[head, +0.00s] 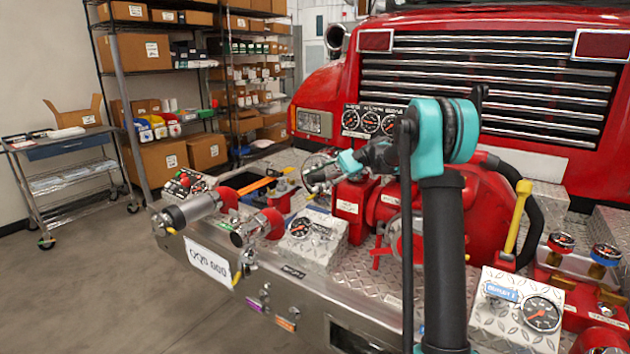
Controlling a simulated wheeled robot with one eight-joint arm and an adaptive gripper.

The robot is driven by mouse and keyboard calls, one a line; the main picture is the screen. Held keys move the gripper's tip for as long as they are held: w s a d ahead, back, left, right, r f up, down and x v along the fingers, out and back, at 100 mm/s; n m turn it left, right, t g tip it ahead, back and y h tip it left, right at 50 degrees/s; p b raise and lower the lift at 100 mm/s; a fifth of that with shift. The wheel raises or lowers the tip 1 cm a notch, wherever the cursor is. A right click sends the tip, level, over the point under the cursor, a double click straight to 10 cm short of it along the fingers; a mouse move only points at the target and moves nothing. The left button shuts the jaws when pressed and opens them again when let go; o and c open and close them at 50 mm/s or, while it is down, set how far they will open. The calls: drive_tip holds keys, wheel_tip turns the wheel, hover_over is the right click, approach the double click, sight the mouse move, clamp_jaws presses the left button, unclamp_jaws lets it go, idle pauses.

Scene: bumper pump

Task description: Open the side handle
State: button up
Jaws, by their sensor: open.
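My gripper (312,178) is small in the head view, left of my arm's teal joint, above the left part of the bumper deck. It is open and appears empty; its finger detail is hard to make out. Two handles show, and I cannot tell which is the side handle. An orange-yellow bar handle (257,185) lies at a slant on the deck's left side, left of my gripper and apart from it in the picture. A long yellow lever (518,217) stands nearly upright at the right, far from my gripper. My arm hides part of the pump.
The red pump (482,215) fills the middle of the diamond-plate bumper (350,270). Gauge boxes (315,235) and capped outlets (195,208) crowd its left. The red truck (480,75) stands behind. A cart (65,150) and shelves (160,70) are at left; the floor (110,290) is clear.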

drive_tip(key=shift+r, duration=0.1)
wheel_tip(320, 180, up, 10)
drive_tip(key=shift+f, duration=0.1)
idle(0.5)
drive_tip(key=s+d+f+n+t+h, duration=0.2)
drive_tip(key=s+d+f, duration=0.5)
drive_tip(key=s+f, duration=0.4)
drive_tip(key=s+d+f+n+t+h, duration=0.2)
drive_tip(key=s+d+f+t+h, duration=0.2)
drive_tip(key=s+d+f+h, duration=0.3)
drive_tip(key=s+d+f+n+t+h, duration=0.2)
drive_tip(key=s+d+f, duration=0.5)
drive_tip(key=s+f, duration=0.8)
drive_tip(key=t+h, duration=0.1)
drive_tip(key=h, duration=0.1)
drive_tip(key=shift+s+d+f+h, duration=0.15)
drive_tip(key=shift+d+f+h, duration=0.1)
drive_tip(key=shift+f+h, duration=0.05)
